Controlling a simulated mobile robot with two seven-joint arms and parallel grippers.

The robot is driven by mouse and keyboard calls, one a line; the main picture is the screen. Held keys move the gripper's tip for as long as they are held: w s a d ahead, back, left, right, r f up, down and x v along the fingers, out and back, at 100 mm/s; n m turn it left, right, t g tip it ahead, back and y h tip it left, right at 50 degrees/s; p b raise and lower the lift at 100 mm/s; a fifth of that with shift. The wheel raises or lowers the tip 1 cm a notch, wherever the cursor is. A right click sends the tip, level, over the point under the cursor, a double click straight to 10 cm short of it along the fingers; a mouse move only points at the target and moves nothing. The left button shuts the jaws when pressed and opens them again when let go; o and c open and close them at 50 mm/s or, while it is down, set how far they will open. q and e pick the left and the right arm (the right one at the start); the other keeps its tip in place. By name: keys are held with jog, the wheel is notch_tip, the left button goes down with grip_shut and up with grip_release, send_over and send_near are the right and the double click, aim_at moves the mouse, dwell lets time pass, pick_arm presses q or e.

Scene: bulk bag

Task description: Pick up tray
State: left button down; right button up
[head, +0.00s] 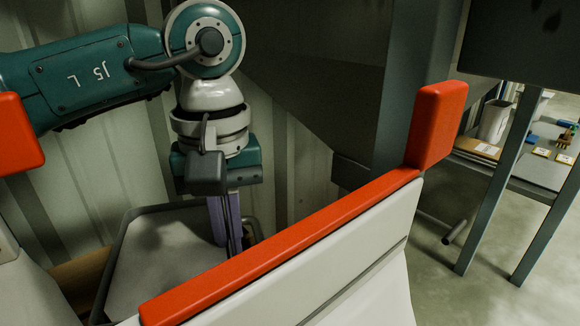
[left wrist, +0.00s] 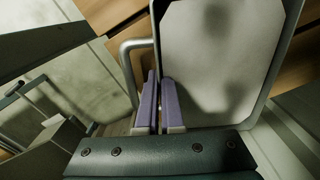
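The tray (head: 127,285) is a shallow pale-grey tray with a darker metal rim, low at the left in the head view behind the red-topped panel. In the left wrist view the tray (left wrist: 225,60) fills the upper middle, with a looped handle (left wrist: 124,62) on its left side. My left gripper (head: 222,235) points down at the tray's right side. The fingertips are partly hidden in the head view. My right gripper is not in view.
A white panel with a red top rail (head: 290,245) crosses the front. A grey-green post and chute (head: 395,80) stand behind it. At the far right, a table (head: 540,170) holds a bin (head: 494,122) and small items. Wooden boards (left wrist: 110,12) lie beneath the tray.

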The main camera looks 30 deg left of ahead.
pick_arm(q)
jog(key=shift+r, duration=0.2)
dwell(0.6)
jog(key=shift+r+p, duration=0.4)
jog(key=shift+r, duration=0.2)
notch_tip(320, 180, up, 18)
jog(key=p, duration=0.6)
jog(key=shift+r+p, duration=0.25)
jog(key=shift+p, duration=0.15)
